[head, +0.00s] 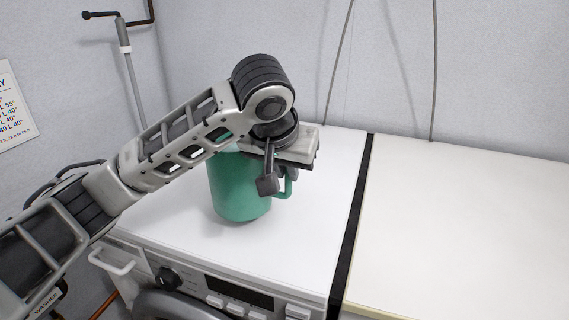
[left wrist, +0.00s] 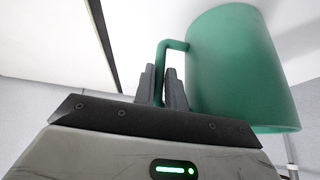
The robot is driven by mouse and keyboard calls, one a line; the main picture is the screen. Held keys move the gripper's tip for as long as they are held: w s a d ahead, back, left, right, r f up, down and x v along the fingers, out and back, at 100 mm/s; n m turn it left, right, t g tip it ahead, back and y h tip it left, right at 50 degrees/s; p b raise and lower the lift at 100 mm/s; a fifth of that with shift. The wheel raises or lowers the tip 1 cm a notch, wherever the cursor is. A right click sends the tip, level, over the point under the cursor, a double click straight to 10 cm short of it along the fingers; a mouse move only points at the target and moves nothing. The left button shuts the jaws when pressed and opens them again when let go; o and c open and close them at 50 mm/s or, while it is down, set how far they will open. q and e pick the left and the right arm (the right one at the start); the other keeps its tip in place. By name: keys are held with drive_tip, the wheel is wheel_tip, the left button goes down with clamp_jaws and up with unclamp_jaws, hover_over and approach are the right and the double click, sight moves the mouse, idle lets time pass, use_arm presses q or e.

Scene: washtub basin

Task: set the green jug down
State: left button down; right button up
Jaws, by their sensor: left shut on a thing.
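The green jug (head: 238,190) is upright over the white top of the washing machine (head: 310,230), partly hidden behind my left arm. Its base looks at or very near the surface; I cannot tell whether it touches. My left gripper (head: 277,180) is at the jug's right side, shut on its handle (head: 287,185). In the left wrist view the jug (left wrist: 242,70) fills the right side, and its handle (left wrist: 162,65) runs down between the two fingers of the left gripper (left wrist: 163,88). My right gripper is not in view.
A white worktop (head: 460,230) lies to the right, bare, beyond a dark gap (head: 352,225). The machine's top is clear in front and to the right of the jug. Hoses (head: 340,60) hang on the back wall. A grey pipe (head: 132,80) stands at the back left.

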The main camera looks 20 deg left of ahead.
use_arm(q)
drive_tip(key=shift+f, duration=1.4)
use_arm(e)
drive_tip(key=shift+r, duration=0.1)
use_arm(q)
drive_tip(key=c, duration=1.5)
unclamp_jaws()
drive_tip(key=shift+f, duration=0.15)
drive_tip(key=shift+o, duration=0.2)
drive_tip(key=shift+s, duration=0.1)
drive_tip(key=p, duration=0.2)
approach(287, 187)
drive_tip(key=v, duration=0.4)
drive_tip(key=shift+f, duration=0.1)
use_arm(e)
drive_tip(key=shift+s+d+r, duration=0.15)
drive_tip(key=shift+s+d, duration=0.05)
